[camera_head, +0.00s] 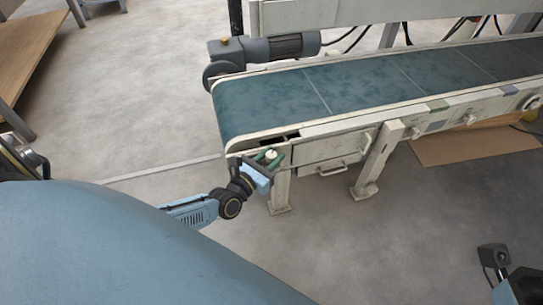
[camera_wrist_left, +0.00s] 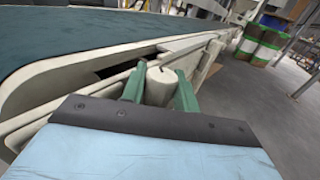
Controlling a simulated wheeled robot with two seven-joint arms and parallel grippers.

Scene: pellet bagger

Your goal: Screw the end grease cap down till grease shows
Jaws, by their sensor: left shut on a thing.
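The end grease cap (camera_wrist_left: 160,86) is a pale, off-white cylinder with a rounded top at the near end of the conveyor. My left gripper (camera_wrist_left: 160,92) is shut on it, with one green finger on each side. In the head view my left gripper (camera_head: 268,158) is at the conveyor's end corner, just below the belt's edge, and the cap (camera_head: 270,154) shows as a small pale spot between the fingers. The cap's lower part is hidden by the gripper. No grease can be made out. My right gripper (camera_head: 503,277) is at the lower right, far from the cap; its fingers are not clear.
The conveyor's green belt (camera_head: 380,85) runs back to the right. A motor (camera_head: 285,47) sits on its far side. A drawer (camera_head: 335,148) and a leg (camera_head: 377,160) stand right of my left gripper. The floor in front is clear.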

